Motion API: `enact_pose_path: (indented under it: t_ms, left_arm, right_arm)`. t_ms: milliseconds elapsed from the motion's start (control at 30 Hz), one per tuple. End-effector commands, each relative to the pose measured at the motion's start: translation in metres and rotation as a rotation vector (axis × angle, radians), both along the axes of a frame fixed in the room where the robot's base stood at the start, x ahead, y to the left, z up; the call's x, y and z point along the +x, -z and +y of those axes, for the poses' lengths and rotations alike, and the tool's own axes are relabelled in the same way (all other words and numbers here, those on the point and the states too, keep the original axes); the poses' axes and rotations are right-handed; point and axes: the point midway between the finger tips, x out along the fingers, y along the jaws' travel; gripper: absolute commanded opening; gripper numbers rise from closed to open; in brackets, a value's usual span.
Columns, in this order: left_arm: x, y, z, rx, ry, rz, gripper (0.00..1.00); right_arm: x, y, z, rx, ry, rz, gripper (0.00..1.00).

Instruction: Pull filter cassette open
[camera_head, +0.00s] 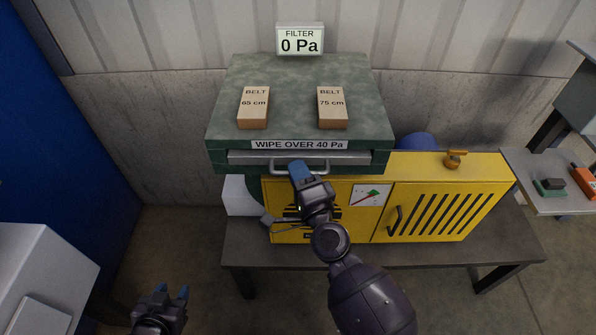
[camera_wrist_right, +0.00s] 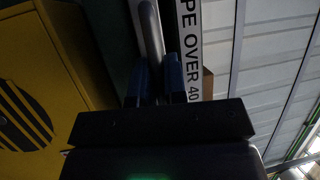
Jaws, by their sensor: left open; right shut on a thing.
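The filter cassette (camera_head: 245,157) is a grey-fronted drawer with a metal bar handle (camera_head: 322,168), set in the front of a green housing (camera_head: 225,112) under a label reading "WIPE OVER 40 Pa". In the right wrist view the blue fingertips (camera_wrist_right: 155,80) sit on both sides of the handle bar (camera_wrist_right: 151,35). The drawer front looks close to the housing; I cannot tell if it stands out. My left gripper (camera_head: 168,292) is open and empty at the lower left, far from the housing.
A filter display (camera_head: 299,40) reads 0 Pa. Two belt boxes (camera_head: 253,107) (camera_head: 332,107) stand on the housing. Below is a yellow cabinet (camera_head: 450,180) on a dark bench (camera_head: 490,245). A side table (camera_head: 550,200) stands right; a white unit (camera_head: 40,270) stands left.

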Motion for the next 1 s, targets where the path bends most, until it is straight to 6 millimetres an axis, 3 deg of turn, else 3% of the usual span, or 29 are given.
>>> enact_pose_path:
  t_ms: [267, 800, 1000]
  left_arm:
    - [-0.002, -0.003, 0.0, 0.0, -0.002, 0.003, 0.43]
    - [0.004, -0.016, 0.0, 0.0, 0.002, -0.012, 0.43]
    - [0.005, -0.017, -0.001, 0.0, 0.002, -0.014, 0.43]
  right_arm:
    - [-0.026, 0.001, -0.001, -0.001, 0.0, 0.003, 0.0]
    - [-0.169, 0.001, 0.0, -0.001, -0.002, 0.005, 0.0]
    - [-0.207, 0.001, 0.0, -0.001, -0.002, 0.003, 0.0]
